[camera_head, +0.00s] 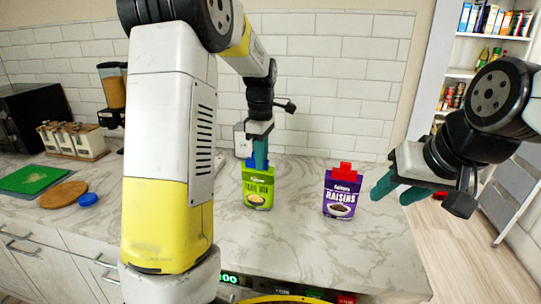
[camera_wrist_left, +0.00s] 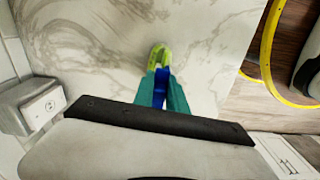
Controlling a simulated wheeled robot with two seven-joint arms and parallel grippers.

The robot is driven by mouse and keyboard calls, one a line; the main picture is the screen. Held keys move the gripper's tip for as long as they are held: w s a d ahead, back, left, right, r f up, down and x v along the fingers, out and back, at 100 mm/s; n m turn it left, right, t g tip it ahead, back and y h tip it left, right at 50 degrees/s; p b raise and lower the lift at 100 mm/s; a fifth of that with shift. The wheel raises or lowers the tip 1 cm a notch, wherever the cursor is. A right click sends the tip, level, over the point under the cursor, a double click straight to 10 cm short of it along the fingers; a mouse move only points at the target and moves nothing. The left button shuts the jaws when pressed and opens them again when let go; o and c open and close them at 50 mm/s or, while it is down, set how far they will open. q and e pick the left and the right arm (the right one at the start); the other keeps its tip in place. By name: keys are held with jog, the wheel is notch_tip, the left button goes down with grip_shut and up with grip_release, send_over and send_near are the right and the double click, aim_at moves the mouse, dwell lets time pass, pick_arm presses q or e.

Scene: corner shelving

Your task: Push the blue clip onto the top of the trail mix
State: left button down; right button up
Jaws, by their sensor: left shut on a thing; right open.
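The green trail mix bag (camera_head: 257,188) stands upright on the marble counter in the head view. My left gripper (camera_head: 260,155) points down right above it, its teal fingers shut on the blue clip (camera_head: 252,162). The clip is at the top edge of the bag; I cannot tell whether it is seated on it. In the left wrist view the blue clip (camera_wrist_left: 159,88) is between the teal fingers, with the green bag (camera_wrist_left: 158,56) just beyond it. My right gripper (camera_head: 391,193) is open and empty, right of the raisins.
A purple raisins bag (camera_head: 341,194) with a red clip (camera_head: 344,172) stands right of the trail mix. A blue round lid (camera_head: 88,199), a wooden board (camera_head: 63,194) and a green board (camera_head: 34,179) lie at left. A wall outlet (camera_head: 242,141) is behind. The counter between the bags is clear.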

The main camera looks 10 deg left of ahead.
pick_arm(q)
jog(key=shift+f, duration=0.45)
jog(key=c, duration=1.3)
grip_release()
jog(key=shift+o, duration=0.2)
notch_tip(320, 180, up, 8)
jog(key=shift+f, duration=0.1)
